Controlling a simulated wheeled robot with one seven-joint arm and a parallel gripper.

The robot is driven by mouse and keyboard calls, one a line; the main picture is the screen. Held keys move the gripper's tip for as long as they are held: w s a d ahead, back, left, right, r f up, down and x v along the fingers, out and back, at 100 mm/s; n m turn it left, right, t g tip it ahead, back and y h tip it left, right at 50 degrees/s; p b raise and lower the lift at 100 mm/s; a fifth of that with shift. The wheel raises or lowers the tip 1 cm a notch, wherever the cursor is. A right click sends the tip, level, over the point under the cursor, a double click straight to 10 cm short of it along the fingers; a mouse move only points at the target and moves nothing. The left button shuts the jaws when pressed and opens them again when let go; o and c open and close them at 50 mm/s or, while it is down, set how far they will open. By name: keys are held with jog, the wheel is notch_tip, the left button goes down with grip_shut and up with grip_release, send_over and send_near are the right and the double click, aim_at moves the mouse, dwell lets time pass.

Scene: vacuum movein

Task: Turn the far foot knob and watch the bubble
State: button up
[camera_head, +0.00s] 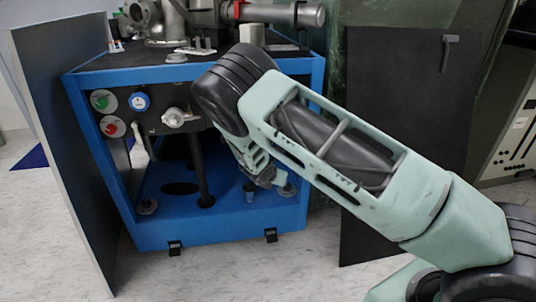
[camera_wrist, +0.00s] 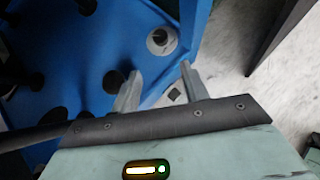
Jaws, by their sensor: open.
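In the head view, one round grey foot knob (camera_head: 147,207) sits at the left front corner of the blue frame. Another foot knob (camera_head: 287,189) sits at the right, partly behind my gripper (camera_head: 265,178). My gripper is low inside the frame's right side. In the wrist view, a round grey knob with a dark centre (camera_wrist: 160,38) lies in a corner of the blue base, beyond the tips of my gripper (camera_wrist: 160,80). The fingers are apart, with nothing held between them. I cannot tell which knob is the far one. I cannot make out a bubble.
The blue frame (camera_head: 220,226) has dark holes and posts in its base. A grey panel (camera_head: 62,150) stands at its left, and a dark panel (camera_head: 405,140) at its right. A valve handle (camera_head: 178,117) and coloured buttons are on the front. The pale floor in front is clear.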

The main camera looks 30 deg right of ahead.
jog(key=s+a+r+m+p, duration=0.2)
jog(key=r+p, duration=0.1)
jog(key=r, duration=0.3)
jog(key=s+a+r+m+g+y+p, duration=0.1)
jog(key=s+a+r+m+p, duration=0.2)
jog(key=r, duration=0.3)
jog(key=shift+s+a+r+p, duration=0.15)
jog(key=shift+a+r+p, duration=0.15)
jog(key=shift+r+p, duration=0.15)
jog(key=shift+o, duration=0.3)
